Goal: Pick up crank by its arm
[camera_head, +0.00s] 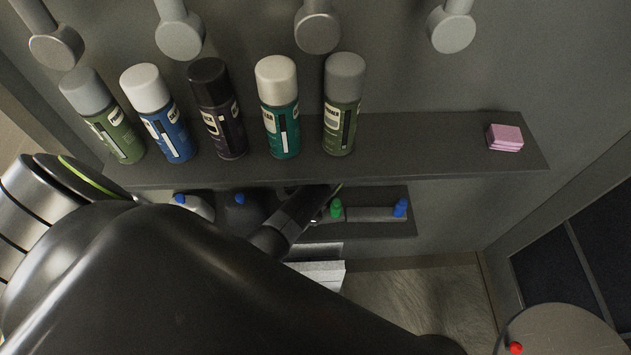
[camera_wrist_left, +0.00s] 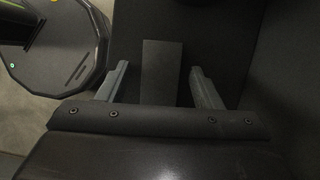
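In the left wrist view, my left gripper (camera_wrist_left: 159,76) is open, with its two grey fingers apart. A flat dark grey bar (camera_wrist_left: 163,90) shows between the fingers; it may be the crank's arm, but I cannot tell for sure. No contact between fingers and bar is visible. The bar's lower end is hidden behind the gripper body. In the head view, my black arm fills the lower left and I cannot make out the left gripper or the crank. My right gripper is in neither view.
A dark shelf (camera_head: 400,160) holds several spray cans (camera_head: 222,110) and pink sponges (camera_head: 505,137). A lower shelf (camera_head: 392,228) holds bottles, including a green-capped one (camera_head: 336,207). Grey round-ended wall pegs (camera_head: 317,30) are above. A round top (camera_head: 560,330) stands at bottom right.

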